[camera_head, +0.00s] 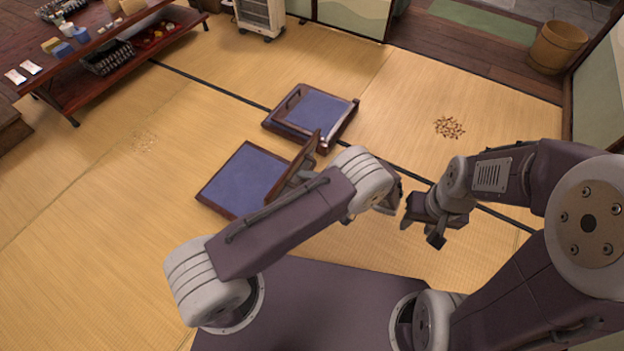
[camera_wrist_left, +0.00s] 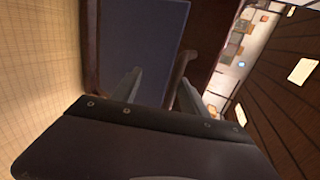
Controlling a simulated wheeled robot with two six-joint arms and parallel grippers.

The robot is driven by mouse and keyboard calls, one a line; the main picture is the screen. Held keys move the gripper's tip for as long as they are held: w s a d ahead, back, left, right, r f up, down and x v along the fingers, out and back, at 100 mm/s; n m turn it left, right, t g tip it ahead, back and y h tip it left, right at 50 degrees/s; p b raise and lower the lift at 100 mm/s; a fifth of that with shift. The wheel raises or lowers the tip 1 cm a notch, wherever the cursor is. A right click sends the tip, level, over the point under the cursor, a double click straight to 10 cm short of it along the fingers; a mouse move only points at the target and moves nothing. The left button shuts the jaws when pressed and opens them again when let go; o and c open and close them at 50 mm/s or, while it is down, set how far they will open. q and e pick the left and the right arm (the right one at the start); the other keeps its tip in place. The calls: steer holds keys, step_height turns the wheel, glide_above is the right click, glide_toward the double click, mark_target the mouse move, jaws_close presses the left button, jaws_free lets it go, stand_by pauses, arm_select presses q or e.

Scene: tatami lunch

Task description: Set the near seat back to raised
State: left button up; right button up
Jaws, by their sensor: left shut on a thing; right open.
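The near seat is a low legless chair with a blue cushion (camera_head: 243,178) in a dark wooden frame, on the tatami left of my left forearm. Its wooden seat back (camera_head: 303,158) stands up at a tilt from the seat's right side; its lower part is partly hidden by my left arm. My left gripper (camera_wrist_left: 158,92) is shut on the seat back, its two fingers showing in the left wrist view with a blue panel and brown wood beyond them. In the head view the arm hides its fingertips. My right gripper (camera_head: 421,230) is open and empty over the mat, right of the left wrist.
A second blue seat (camera_head: 312,110) lies just behind the near seat. A low wooden table (camera_head: 125,62) with dishes stands at the back left. A white wheeled cabinet (camera_head: 258,14) and wooden bucket (camera_head: 558,47) stand at the back. Brown scraps (camera_head: 450,127) lie on the right mat. The left tatami is mostly clear.

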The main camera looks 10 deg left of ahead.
arm_select(q)
steer(key=shift+w+d, duration=0.1)
steer(key=shift+d, duration=0.2)
arm_select(e)
steer(key=shift+r, duration=0.1)
stand_by(0.3)
arm_select(q)
steer(key=shift+r, duration=0.1)
arm_select(e)
steer(key=shift+d, duration=0.1)
